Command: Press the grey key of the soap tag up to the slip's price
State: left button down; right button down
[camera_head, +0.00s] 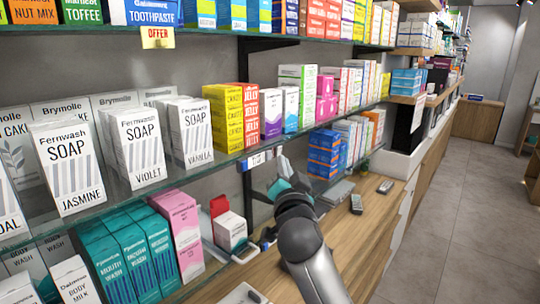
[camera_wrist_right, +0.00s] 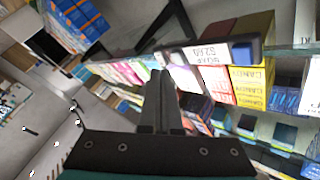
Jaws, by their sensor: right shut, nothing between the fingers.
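An electronic tag (camera_head: 255,160) with a dark frame and a white display sits on the front edge of the middle glass shelf. It shows larger in the right wrist view (camera_wrist_right: 212,53), turned around, with print too small to read surely. White soap boxes (camera_head: 135,143) stand on the same shelf, to the left. My right gripper (camera_head: 284,166) is shut and empty, just right of the tag in the head view. Its fingertips (camera_wrist_right: 158,78) show below left of the tag in the wrist view; contact cannot be told. No price slip can be identified surely.
Yellow candy boxes (camera_head: 223,117) and red jelly boxes (camera_head: 247,115) stand behind the tag. Below, the wooden counter (camera_head: 345,238) holds a small dark device (camera_head: 356,204). The floor (camera_head: 455,215) at right is clear.

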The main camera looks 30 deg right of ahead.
jog(key=shift+s+d+p, duration=0.15)
jog(key=shift+s+d, duration=0.15)
jog(key=shift+s, duration=0.35)
jog(key=shift+s+d+p, duration=0.2)
jog(key=shift+s+d, duration=0.05)
jog(key=shift+s, duration=0.45)
jog(key=shift+s+d+p, duration=0.15)
jog(key=shift+s+d, duration=0.15)
jog(key=shift+s, duration=0.35)
